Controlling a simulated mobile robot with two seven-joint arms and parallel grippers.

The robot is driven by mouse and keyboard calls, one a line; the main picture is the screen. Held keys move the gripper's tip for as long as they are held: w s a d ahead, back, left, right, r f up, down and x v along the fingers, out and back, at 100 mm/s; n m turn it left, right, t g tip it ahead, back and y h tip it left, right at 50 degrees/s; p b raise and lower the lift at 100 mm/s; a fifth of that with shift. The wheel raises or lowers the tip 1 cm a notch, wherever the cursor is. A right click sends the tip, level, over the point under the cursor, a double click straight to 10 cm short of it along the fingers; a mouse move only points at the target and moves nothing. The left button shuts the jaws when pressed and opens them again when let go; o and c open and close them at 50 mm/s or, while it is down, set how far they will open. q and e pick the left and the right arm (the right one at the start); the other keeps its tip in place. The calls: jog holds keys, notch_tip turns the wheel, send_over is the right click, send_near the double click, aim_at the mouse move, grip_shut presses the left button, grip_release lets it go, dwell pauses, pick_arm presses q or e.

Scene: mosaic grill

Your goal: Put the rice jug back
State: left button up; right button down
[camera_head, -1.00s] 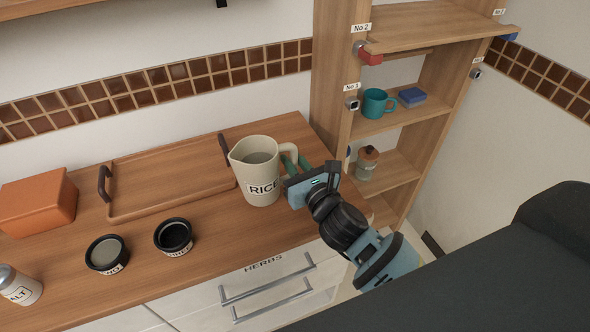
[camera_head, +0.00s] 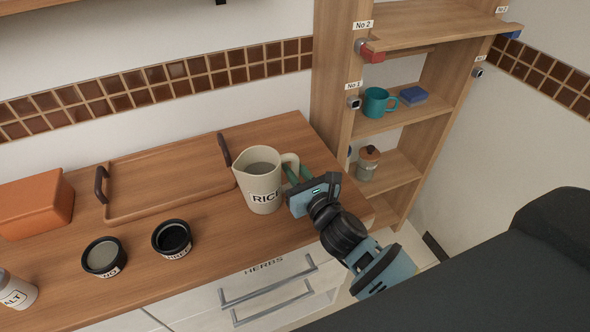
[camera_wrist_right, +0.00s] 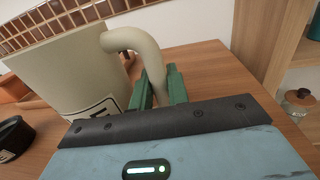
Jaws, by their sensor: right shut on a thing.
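The rice jug (camera_head: 262,182) is cream, labelled RICE, and upright at the right part of the wooden counter. It shows pale contents inside. In the right wrist view the jug (camera_wrist_right: 70,72) fills the left side. My right gripper (camera_head: 297,174) comes in from the right, its green fingers shut on the jug's handle. The fingers (camera_wrist_right: 160,88) sit on both sides of the handle's lower part in the wrist view. I cannot tell whether the jug's base touches the counter. My left gripper is not in view.
A wooden tray (camera_head: 107,217) lies left of the jug, with an orange box (camera_head: 35,203) beyond it. Two dark-rimmed jars (camera_head: 172,240) and a salt shaker (camera_head: 15,290) stand in front. An open shelf (camera_head: 385,122) at right holds a teal mug (camera_head: 376,102), blue item and lidded jar.

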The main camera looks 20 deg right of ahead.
jog(key=c, duration=1.4)
grip_release()
jog(key=shift+o, duration=0.2)
